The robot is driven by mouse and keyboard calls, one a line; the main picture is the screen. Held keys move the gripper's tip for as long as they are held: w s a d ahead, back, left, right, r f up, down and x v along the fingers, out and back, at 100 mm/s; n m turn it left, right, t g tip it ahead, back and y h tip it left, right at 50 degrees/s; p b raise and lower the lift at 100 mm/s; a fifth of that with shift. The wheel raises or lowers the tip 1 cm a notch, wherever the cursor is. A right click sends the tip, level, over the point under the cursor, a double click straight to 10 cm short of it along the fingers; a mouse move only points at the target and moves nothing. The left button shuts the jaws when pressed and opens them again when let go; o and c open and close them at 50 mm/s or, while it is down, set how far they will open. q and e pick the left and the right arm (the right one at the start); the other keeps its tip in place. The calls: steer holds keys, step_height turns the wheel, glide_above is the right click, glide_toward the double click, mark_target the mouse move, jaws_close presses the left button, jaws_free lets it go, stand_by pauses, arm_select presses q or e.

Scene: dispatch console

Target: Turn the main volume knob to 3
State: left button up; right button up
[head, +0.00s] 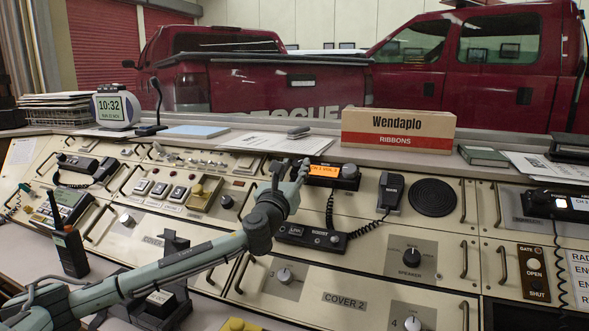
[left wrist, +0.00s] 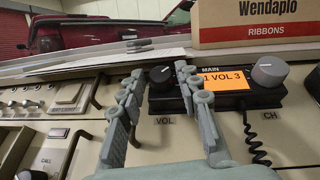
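The main radio unit (head: 330,174) sits on the console with an orange lit display; it also shows in the left wrist view (left wrist: 265,98). The display (left wrist: 222,80) reads "1 VOL 3" there, its left end covered by a finger. The dark volume knob (left wrist: 161,74), above the label VOL, shows between the fingertips of my left gripper (left wrist: 160,70). The fingers are apart, with gaps visible beside the knob. In the head view my left gripper (head: 289,168) is at the unit's left end and hides the knob. My right gripper is not in view.
A grey CH knob (left wrist: 269,72) is on the unit's right side. A coiled cord (head: 330,212) hangs below it. A ribbons box (head: 397,130) stands behind on the ledge. A handset (head: 390,190) and a round speaker grille (head: 433,197) are to the right.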

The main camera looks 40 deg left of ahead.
arm_select(q)
steer(key=v, duration=1.2)
steer(key=shift+s+d, duration=0.1)
